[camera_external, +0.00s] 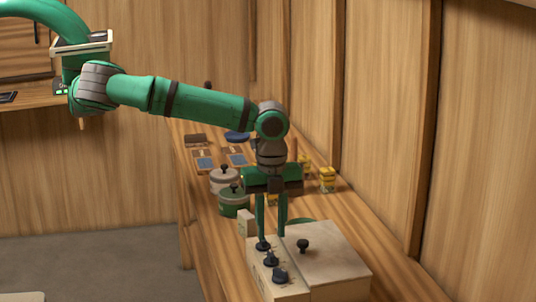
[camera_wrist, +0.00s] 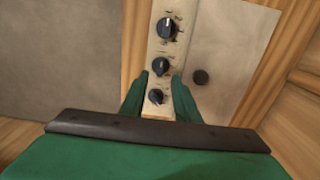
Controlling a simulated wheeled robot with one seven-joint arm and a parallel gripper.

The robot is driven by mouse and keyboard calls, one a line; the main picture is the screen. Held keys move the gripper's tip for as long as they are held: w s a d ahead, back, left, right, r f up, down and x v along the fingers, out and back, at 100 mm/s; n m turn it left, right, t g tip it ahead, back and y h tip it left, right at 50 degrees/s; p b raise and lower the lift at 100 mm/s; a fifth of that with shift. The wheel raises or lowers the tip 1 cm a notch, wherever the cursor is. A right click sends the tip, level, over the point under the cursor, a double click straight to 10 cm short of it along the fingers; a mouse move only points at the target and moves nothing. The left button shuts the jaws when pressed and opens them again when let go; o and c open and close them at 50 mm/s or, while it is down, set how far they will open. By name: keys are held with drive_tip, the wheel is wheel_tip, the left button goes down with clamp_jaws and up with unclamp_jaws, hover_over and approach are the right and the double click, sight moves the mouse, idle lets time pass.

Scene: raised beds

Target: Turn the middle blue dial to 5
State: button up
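The box (camera_external: 255,270) on the bench has a strip with three dark blue-black dials in a row. The middle dial (camera_external: 271,258) has a pale pointer mark; its numbers are too small to read. It also shows in the wrist view (camera_wrist: 161,66), between the dial above it (camera_wrist: 166,27) and the dial below it (camera_wrist: 156,96). My gripper (camera_external: 272,236) points down over the dial strip, open and empty. In the wrist view its fingertips (camera_wrist: 160,77) lie on either side of the strip, just below the middle dial. I cannot tell their exact height above it.
A round dark knob (camera_external: 303,245) stands on the box's top beside the strip. Lidded pots (camera_external: 233,200), yellow jars (camera_external: 327,180) and flat blue-marked pieces (camera_external: 205,162) are farther back on the bench. A wooden wall (camera_external: 385,130) runs along the right.

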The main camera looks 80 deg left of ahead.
sight(271, 253)
wheel_tip(271, 253, down, 6)
drive_tip(key=shift+r, duration=0.1)
idle(0.4)
clamp_jaws()
